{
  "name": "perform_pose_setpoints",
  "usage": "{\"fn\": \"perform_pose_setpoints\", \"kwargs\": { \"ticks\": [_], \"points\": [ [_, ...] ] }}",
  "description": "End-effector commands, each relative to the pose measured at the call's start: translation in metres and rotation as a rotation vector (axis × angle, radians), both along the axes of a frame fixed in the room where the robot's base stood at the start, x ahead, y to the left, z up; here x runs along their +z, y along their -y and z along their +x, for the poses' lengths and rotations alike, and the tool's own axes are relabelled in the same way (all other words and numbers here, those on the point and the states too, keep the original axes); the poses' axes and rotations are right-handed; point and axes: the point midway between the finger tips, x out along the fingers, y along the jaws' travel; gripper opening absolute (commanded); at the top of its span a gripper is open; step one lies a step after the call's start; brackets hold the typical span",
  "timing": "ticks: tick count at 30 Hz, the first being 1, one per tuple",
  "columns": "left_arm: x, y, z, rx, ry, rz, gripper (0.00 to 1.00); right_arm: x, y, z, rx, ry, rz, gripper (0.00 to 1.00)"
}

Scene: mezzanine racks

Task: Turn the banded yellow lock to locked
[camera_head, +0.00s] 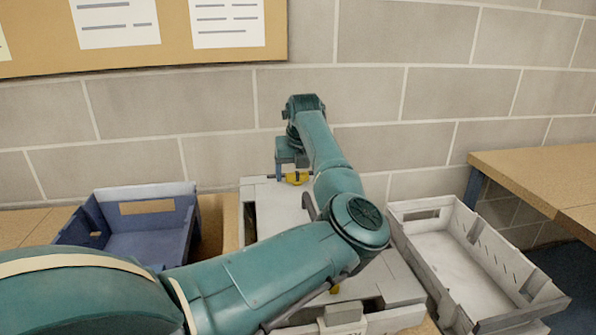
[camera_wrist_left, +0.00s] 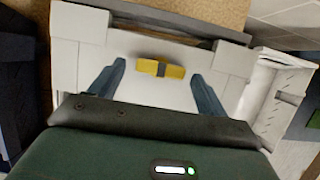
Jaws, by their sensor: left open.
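The yellow lock (camera_wrist_left: 160,69) has a dark band across its middle. In the left wrist view it lies on a pale panel of a white case (camera_wrist_left: 92,57), its long side roughly across the picture and slightly tilted. My left gripper (camera_wrist_left: 159,72) is open, with one blue finger on each side of the lock and a gap to both. In the head view the left gripper (camera_head: 291,158) is over the far end of the case (camera_head: 256,183), and the lock (camera_head: 297,179) shows just below it. My right gripper is not in view.
A blue crate (camera_head: 150,191) stands left of the case and a white crate (camera_head: 408,206) right of it. A second yellow piece (camera_head: 336,290) is mostly hidden beneath my left arm. A wooden table (camera_head: 540,170) is at right; a block wall (camera_head: 400,100) stands behind.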

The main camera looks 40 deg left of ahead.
Motion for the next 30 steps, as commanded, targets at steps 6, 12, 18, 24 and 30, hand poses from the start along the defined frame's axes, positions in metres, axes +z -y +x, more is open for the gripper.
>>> {"fn": "perform_pose_setpoints", "kwargs": {
  "ticks": [6,12,18,24,30],
  "points": [
    [-0.0031,-0.001,0.0006,0.001,0.0,0.0,0.76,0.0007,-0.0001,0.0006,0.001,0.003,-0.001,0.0],
    [-0.0028,-0.001,0.0004,0.001,0.0,0.0,0.68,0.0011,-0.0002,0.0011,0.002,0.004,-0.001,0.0],
    [-0.0025,-0.001,0.0004,0.001,0.0,0.0,0.52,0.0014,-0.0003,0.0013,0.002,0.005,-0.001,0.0],
    [-0.0024,-0.001,0.0005,0.001,0.0,0.0,0.35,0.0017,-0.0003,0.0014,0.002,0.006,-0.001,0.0],
    [-0.0023,-0.0009,0.0005,0.001,0.001,0.001,0.19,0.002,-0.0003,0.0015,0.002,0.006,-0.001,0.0]
  ]
}}
